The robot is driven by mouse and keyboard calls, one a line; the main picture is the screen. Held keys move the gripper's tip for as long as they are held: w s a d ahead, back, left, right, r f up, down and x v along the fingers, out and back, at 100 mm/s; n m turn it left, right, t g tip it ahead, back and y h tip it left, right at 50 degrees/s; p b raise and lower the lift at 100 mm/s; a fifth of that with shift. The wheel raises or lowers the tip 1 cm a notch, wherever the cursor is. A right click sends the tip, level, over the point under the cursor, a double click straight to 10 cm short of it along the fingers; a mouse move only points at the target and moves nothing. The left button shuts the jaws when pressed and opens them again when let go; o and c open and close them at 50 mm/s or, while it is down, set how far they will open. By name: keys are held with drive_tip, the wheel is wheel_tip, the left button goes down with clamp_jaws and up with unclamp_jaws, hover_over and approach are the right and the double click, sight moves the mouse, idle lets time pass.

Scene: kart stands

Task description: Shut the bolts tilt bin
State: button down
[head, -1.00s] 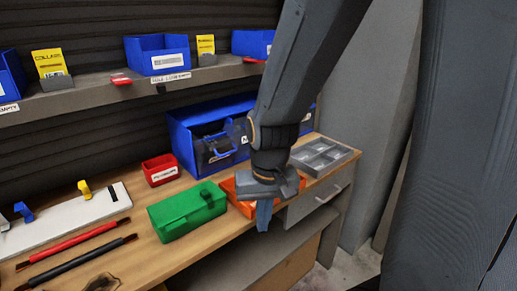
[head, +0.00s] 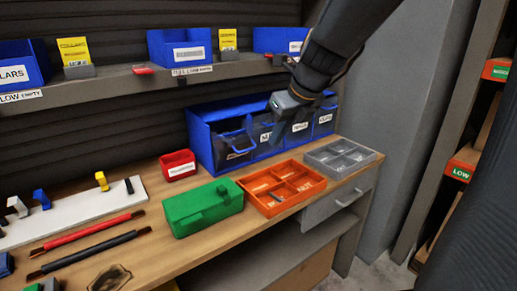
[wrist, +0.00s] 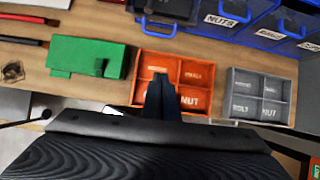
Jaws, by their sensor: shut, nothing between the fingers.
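A blue cabinet (head: 200,142) of tilt bins stands on the workbench against the back wall. Its leftmost dark bin (head: 236,147) leans out at the front, and I cannot read its label; a dark part of it shows at the top of the wrist view (wrist: 165,9). The bins to its right look upright; one reads NUTS in the wrist view (wrist: 222,20). My gripper (head: 278,138) is shut and empty, pointing down in front of the middle bins and partly hiding them. In the wrist view its fingers (wrist: 161,84) show over the orange tray.
An orange divided tray (head: 272,203), a grey divided tray (head: 352,172), a green box (head: 202,208) and a small red bin (head: 178,165) stand on the bench. A shelf (head: 110,87) with blue bins runs above the cabinet.

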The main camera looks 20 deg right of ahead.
sight(232, 142)
drive_tip(key=w+a+f, duration=0.2)
drive_tip(key=w+f, duration=0.5)
drive_tip(key=w, duration=0.1)
drive_tip(key=shift+w+a+f, duration=0.15)
drive_tip(key=shift+w+a, duration=0.2)
drive_tip(key=shift+w+p, duration=0.1)
drive_tip(key=shift+p, duration=0.3)
